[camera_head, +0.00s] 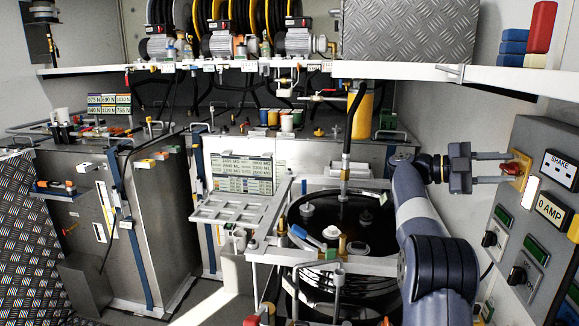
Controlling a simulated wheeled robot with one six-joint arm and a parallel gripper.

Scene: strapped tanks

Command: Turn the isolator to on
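The isolator is a red rotary handle (516,169) on a yellow plate (524,182), fixed to the grey panel on the right wall. My gripper (508,168) reaches to it from the left, with one finger above the other and a gap between them. The fingertips are at the red handle, on either side of it or just in front of it. I cannot tell whether they touch it. The exact angle of the handle is too small to read.
The grey panel (537,235) also bears a "SHAKE" label (560,169), a "0 AMP" label (552,211), and black knobs (489,239) below. A white shelf (420,71) runs above my arm. A round black tank top (340,222) lies left of my arm.

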